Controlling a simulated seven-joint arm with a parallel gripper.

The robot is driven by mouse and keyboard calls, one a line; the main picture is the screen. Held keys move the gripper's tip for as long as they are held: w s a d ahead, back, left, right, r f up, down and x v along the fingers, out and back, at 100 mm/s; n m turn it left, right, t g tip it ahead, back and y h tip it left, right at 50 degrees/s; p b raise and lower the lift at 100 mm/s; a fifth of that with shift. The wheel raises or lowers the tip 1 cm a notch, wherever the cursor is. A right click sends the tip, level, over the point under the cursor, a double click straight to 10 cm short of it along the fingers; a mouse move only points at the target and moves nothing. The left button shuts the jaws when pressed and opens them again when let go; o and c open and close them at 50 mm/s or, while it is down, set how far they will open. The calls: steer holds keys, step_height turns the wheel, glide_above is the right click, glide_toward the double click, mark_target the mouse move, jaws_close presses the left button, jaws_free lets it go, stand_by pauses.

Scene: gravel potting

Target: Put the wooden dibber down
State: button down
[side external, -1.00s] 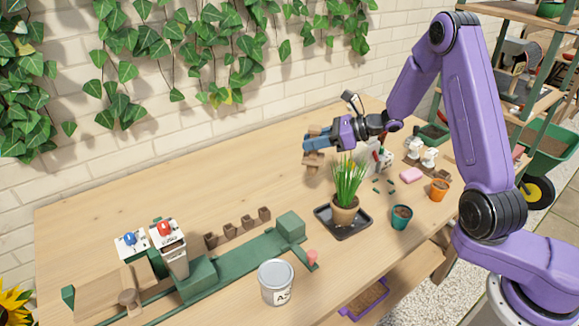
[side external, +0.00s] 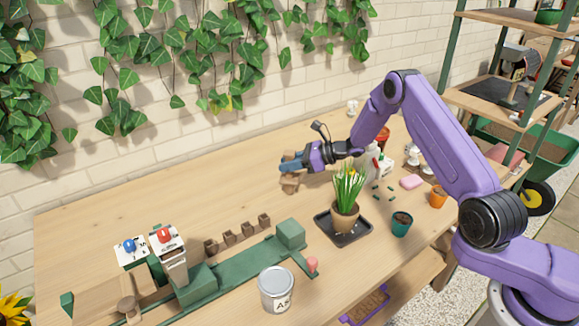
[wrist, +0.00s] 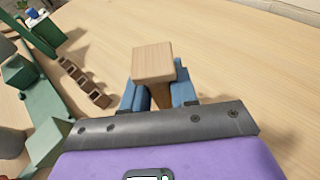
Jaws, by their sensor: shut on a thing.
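The wooden dibber (wrist: 153,62) shows in the wrist view as a pale, square-ended wooden block between the blue fingers. My gripper (wrist: 160,97) is shut on it. In the side view my gripper (side external: 291,166) is low over the back middle of the table, and the dibber (side external: 289,184) shows as a brown piece at and below the fingers. I cannot tell whether its lower end touches the table.
A potted grassy plant (side external: 346,192) on a black tray (side external: 331,232) stands in front of my gripper. Several small brown pots (side external: 230,238) line the green track (side external: 243,259) to the left. The tabletop (side external: 150,200) at the back left is clear.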

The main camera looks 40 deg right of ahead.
steer(key=shift+f, duration=0.5)
steer(key=shift+f, duration=0.15)
steer(key=c, duration=0.9)
jaws_free()
